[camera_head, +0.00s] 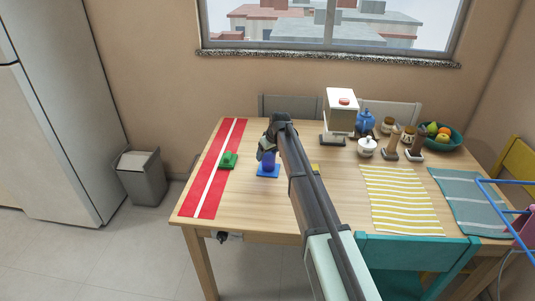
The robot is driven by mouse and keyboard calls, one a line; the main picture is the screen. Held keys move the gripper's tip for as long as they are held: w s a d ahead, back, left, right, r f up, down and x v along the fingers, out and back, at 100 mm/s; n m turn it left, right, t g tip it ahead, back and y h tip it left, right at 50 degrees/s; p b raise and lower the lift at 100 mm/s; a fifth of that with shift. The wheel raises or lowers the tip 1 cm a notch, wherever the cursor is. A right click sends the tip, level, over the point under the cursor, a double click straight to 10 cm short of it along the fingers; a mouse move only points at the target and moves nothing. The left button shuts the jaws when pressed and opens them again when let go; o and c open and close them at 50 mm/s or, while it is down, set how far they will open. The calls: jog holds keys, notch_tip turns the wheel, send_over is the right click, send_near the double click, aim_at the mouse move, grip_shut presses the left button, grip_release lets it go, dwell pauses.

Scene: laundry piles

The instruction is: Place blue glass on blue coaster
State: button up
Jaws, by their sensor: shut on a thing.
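The blue glass (269,163) is upright at the end of my arm, over the blue coaster (268,174) on the wooden table. My gripper (267,153) is shut on the blue glass from above. The glass overlaps the coaster in this view. I cannot tell whether it touches the coaster or hangs just above it. The gripper hides the top of the glass, and the fingers are small and dark.
A green item (228,160) sits on the left by a red runner with a white stripe (191,208). A yellow piece (315,167) shows beside my arm. A white-topped machine (340,108), blue teapot (366,121), white pot (367,147) and fruit bowl (457,139) stand at the back right.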

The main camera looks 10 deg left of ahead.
jog(key=shift+f, duration=0.1)
jog(key=o, duration=1.2)
jog(key=shift+c, duration=0.2)
jog(key=v, duration=1.2)
